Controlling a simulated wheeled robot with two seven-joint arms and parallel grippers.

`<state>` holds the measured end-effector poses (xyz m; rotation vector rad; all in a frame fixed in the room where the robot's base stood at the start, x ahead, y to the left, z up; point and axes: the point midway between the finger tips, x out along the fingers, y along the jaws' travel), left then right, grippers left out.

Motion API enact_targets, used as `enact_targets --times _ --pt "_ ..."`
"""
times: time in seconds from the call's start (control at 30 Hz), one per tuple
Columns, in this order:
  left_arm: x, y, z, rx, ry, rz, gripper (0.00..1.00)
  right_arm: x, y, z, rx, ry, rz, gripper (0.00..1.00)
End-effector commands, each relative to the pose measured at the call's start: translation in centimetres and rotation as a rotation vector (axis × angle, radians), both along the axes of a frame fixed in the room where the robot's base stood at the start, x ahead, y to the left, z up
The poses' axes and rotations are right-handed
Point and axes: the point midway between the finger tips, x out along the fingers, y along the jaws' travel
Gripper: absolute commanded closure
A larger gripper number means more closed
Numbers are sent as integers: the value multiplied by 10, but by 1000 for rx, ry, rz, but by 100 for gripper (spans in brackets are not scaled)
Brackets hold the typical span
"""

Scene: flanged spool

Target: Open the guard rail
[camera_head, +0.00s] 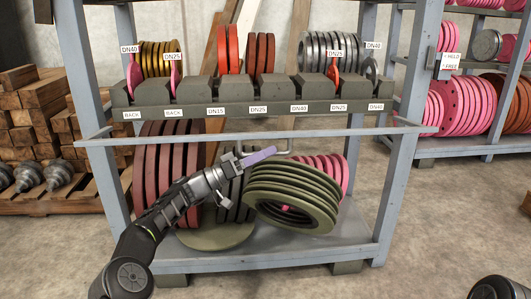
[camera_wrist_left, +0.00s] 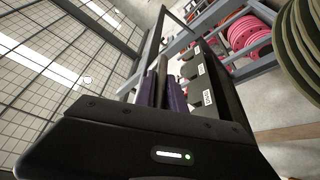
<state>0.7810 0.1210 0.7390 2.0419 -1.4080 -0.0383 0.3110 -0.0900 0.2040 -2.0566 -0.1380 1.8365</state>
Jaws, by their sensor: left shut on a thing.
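The guard rail (camera_head: 335,132) is a grey-blue bar running level across the front of the rack, below the labelled shelf. A thin handle (camera_head: 290,146) hangs just under its middle. My left gripper (camera_head: 262,156) reaches up from the lower left to this handle, its purple fingers shut on it. In the left wrist view, the purple fingers (camera_wrist_left: 166,92) close around a dark bar; the exact contact is partly hidden. My right gripper is out of view.
An olive stack of flanges (camera_head: 292,190) sits tilted just right of my left gripper. Dark red discs (camera_head: 150,165) and pink discs (camera_head: 330,170) stand behind the rail. The labelled shelf (camera_head: 220,112) is above. Floor in front is clear.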

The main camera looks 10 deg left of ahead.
Motion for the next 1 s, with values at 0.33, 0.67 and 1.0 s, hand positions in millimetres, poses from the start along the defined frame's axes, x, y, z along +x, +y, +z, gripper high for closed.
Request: enact_targets --times 0.33,0.67,1.0 --pt "0 1 2 1 -4 2 81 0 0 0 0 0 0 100" --pt "0 0 2 -2 -3 0 64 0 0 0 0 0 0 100" --pt "-7 16 -2 -2 -1 3 64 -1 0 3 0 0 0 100"
